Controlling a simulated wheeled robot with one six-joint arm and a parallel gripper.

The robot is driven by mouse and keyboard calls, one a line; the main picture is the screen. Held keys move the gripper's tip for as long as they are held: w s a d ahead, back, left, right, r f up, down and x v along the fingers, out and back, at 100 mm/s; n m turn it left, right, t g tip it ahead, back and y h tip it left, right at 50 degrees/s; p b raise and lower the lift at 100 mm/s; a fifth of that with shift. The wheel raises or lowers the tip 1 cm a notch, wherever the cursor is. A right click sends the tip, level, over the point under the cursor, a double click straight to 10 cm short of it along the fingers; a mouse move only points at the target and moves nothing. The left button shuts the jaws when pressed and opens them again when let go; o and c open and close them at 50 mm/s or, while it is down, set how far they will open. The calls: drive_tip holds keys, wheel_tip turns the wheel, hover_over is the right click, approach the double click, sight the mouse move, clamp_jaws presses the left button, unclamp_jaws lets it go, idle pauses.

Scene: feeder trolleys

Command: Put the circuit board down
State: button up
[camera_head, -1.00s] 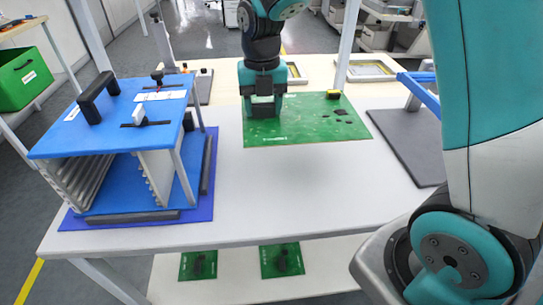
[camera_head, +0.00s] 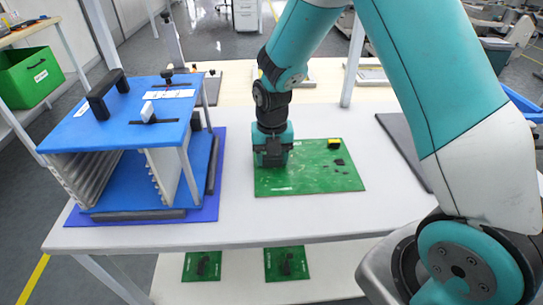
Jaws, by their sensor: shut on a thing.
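The green circuit board (camera_head: 310,178) with a small yellow part and dark chips is flat over the middle of the white table (camera_head: 240,228). My gripper (camera_head: 270,160) is shut on the board's left edge, with the arm coming down from above. The fingertips are mostly hidden behind the gripper body. The board appears level and very close to the table top. I cannot tell whether it touches the table.
A blue slotted rack (camera_head: 150,135) stands on a blue mat (camera_head: 212,205) to the left. A dark grey pad (camera_head: 398,135) lies to the right, partly behind my arm. Two green boards (camera_head: 286,264) are on the lower shelf. Table in front of the board is clear.

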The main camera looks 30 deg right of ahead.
drive_tip(key=o, duration=1.2)
wheel_tip(320, 180, up, 11)
drive_tip(key=s+a+r+m+y, duration=0.1)
drive_tip(key=s+a+r+m, duration=0.2)
drive_tip(key=s+m, duration=0.5)
drive_tip(key=s+a+r+m+y, duration=0.1)
drive_tip(key=s+a+r+m, duration=0.3)
drive_tip(key=s+m, duration=0.4)
drive_tip(key=s+a+r+m+y, duration=0.2)
drive_tip(key=s+a+r+m, duration=0.1)
drive_tip(key=s+m, duration=0.5)
drive_tip(key=shift+a+r+p, duration=0.15)
drive_tip(key=shift+r+p, duration=0.05)
drive_tip(key=shift+p, duration=0.1)
